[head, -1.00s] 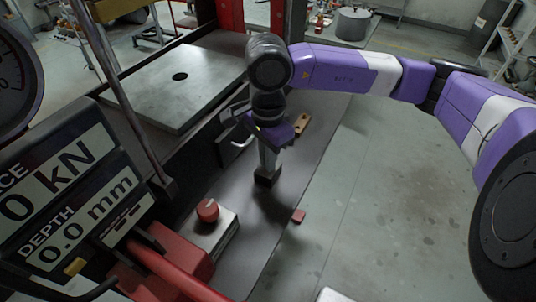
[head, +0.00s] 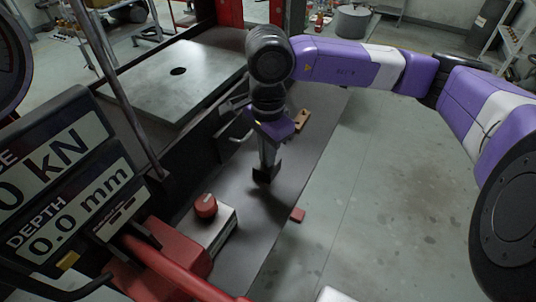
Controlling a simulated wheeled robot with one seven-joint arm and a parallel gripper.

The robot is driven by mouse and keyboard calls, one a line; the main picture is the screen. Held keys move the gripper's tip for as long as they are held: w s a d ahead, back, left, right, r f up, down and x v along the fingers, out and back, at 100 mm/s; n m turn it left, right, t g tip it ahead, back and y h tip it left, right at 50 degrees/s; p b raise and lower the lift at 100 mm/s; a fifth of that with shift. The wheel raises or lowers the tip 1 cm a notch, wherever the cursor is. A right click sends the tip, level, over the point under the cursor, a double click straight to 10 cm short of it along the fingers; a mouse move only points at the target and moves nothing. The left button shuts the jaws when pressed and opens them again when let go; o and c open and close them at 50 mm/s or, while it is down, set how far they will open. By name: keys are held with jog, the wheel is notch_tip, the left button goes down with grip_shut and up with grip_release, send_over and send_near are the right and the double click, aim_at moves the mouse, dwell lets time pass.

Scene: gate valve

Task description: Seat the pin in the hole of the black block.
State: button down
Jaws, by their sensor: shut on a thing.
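My gripper (head: 265,167) points down over the dark bench top, left of its right edge. It is shut on a small dark piece (head: 264,177) at its fingertips. The piece is small and dark against the bench, so I cannot tell whether it is the pin or the black block, or whether it touches the bench. A shadow lies on the bench just below it. No separate pin or hole of a black block can be made out; the fingers may hide them.
A red knob (head: 205,205) on a grey box stands at the lower left. A small red piece (head: 297,214) and a wooden piece (head: 301,119) lie along the bench's right edge. A pale plate with a round hole (head: 138,88) is behind left. A gauge display (head: 68,212) stands at left.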

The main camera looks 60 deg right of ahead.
jog(key=shift+s+f, duration=0.1)
jog(key=shift+f, duration=0.85)
jog(key=c, duration=1.6)
grip_release()
jog(key=shift+f, duration=0.1)
jog(key=shift+o, duration=0.2)
jog(key=shift+r+p, duration=0.7)
jog(key=shift+p, duration=0.3)
jog(key=shift+d+r, duration=0.1)
jog(key=shift+r, duration=0.15)
notch_tip(320, 180, up, 12)
jog(key=b, duration=0.2)
